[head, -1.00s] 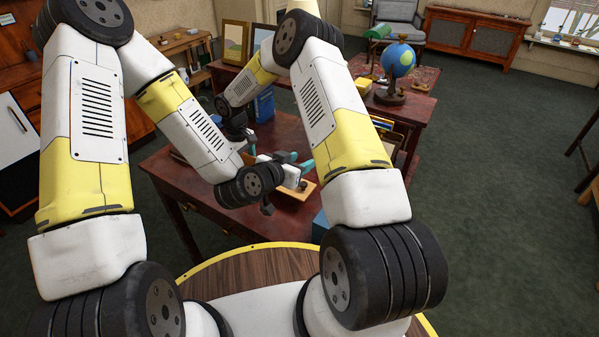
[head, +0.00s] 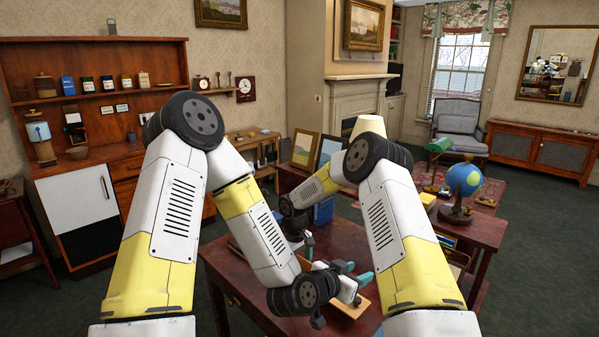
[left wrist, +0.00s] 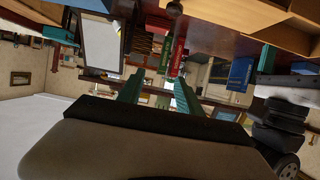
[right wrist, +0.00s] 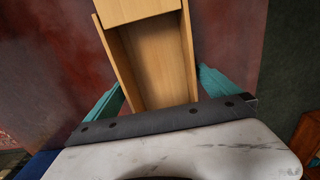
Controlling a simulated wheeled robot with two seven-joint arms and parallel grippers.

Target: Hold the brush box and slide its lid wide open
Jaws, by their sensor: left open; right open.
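The brush box is pale wood. In the head view its near end (head: 354,309) shows on the dark red desk, partly hidden by my left gripper (head: 352,274). In the right wrist view the box (right wrist: 188,50) lies with its lid (right wrist: 135,10) at the top edge and a bare trough below it. My right gripper (right wrist: 160,90) is open, its teal fingers on either side of the box's near end and apart from it. My left gripper shows open and empty in the left wrist view (left wrist: 157,84); pale wood, perhaps the box, fills that view's top right.
The desk (head: 228,278) also bears a blue box (head: 323,211) and picture frames (head: 305,149) stand behind. A globe (head: 464,180) stands on the desk's right part. Books and trays (head: 447,240) lie near it. My two arms are close together over the desk.

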